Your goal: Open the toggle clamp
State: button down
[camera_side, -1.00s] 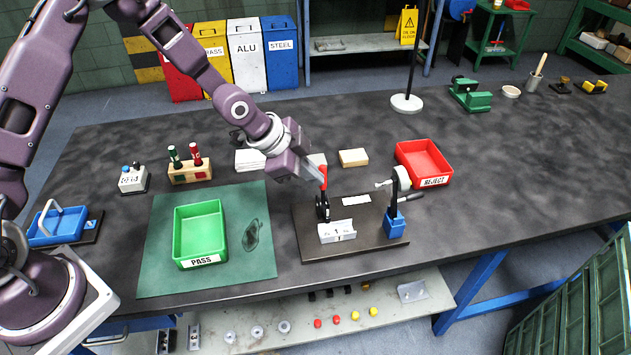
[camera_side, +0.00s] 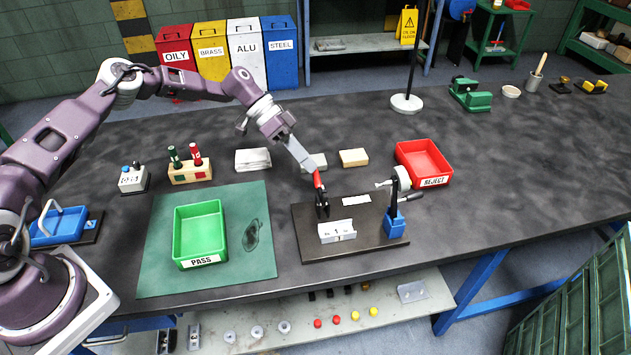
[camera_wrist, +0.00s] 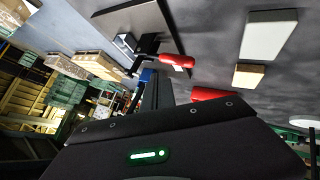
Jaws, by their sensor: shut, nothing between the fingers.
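The toggle clamp (camera_side: 322,207) is a small black mechanism at the left of the dark fixture plate (camera_side: 365,246). Its red handle (camera_side: 318,181) stands up, leaning towards the upper left in the side view. The red handle also shows in the wrist view (camera_wrist: 177,61). My gripper (camera_side: 311,168) is shut and empty, its tips at the upper end of the handle; I cannot tell whether they touch it. A pale metal part (camera_side: 337,231) lies on the plate in front of the clamp.
A dial gauge stand with a blue base (camera_side: 395,224) stands at the plate's right. The red reject tray (camera_side: 424,163) is beyond it. The green pass tray (camera_side: 200,232) is to the left on a green mat (camera_side: 160,270). Pale blocks (camera_side: 354,157) lie behind the plate.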

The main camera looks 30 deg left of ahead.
jog(key=shift+w+a+f, duration=0.25)
jog(key=shift+w+f, duration=0.05)
jog(key=shift+f, duration=0.25)
jog(key=shift+w+a+f, duration=0.25)
jog(key=shift+f, duration=0.3)
jog(key=shift+w+a+f, duration=0.15)
jog(key=shift+a+f, duration=0.1)
jog(key=shift+f, duration=0.4)
jog(key=shift+f, duration=0.2)
jog(key=v, duration=1.3)
jog(key=shift+w+a+f, duration=0.15)
jog(key=shift+a+f, duration=0.05)
jog(key=shift+f, duration=0.15)
